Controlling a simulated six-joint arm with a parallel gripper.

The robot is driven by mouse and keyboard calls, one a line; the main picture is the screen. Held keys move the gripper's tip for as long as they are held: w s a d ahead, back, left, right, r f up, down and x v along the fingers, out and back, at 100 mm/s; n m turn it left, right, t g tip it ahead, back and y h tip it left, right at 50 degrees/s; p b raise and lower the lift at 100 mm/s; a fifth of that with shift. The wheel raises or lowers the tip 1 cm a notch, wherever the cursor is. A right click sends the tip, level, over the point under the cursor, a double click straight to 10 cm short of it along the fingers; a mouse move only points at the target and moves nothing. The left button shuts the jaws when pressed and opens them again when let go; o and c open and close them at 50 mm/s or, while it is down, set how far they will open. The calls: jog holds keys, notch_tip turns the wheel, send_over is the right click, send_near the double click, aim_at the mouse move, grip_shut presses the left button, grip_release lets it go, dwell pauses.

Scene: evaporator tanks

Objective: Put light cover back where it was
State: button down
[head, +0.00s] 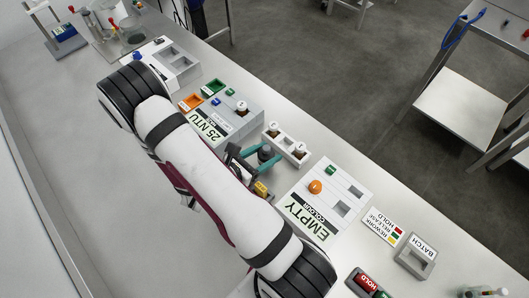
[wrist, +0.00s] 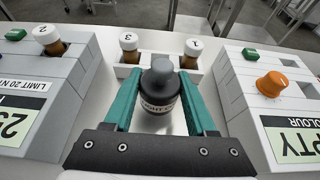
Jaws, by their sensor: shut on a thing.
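The light cover (wrist: 160,95) is a dark grey cylinder with a round knob on top and a white label. My gripper (wrist: 162,100) is shut on it, with a teal finger on each side of its body. The cover is upright, in front of the vial rack and between the two meters. I cannot tell whether its base touches the bench. In the head view the cover (head: 265,153) shows between my gripper's teal fingers (head: 262,161). The turbidity meter (head: 245,119) reads 25 NTU and has vial 2 (wrist: 50,40) standing in it.
The white rack (head: 286,148) holds vial 3 (wrist: 130,47) and vial 1 (wrist: 193,53). The colour meter (head: 333,187), reading EMPTY, has an orange knob (wrist: 272,84). A hold/release/rework card (head: 383,227) and a batch holder (head: 416,262) lie beyond it. My arm hides some bench.

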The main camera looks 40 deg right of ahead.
jog(key=shift+f, duration=0.3)
jog(key=shift+f, duration=0.2)
jog(key=shift+f, duration=0.4)
jog(key=shift+c, duration=1.1)
grip_release()
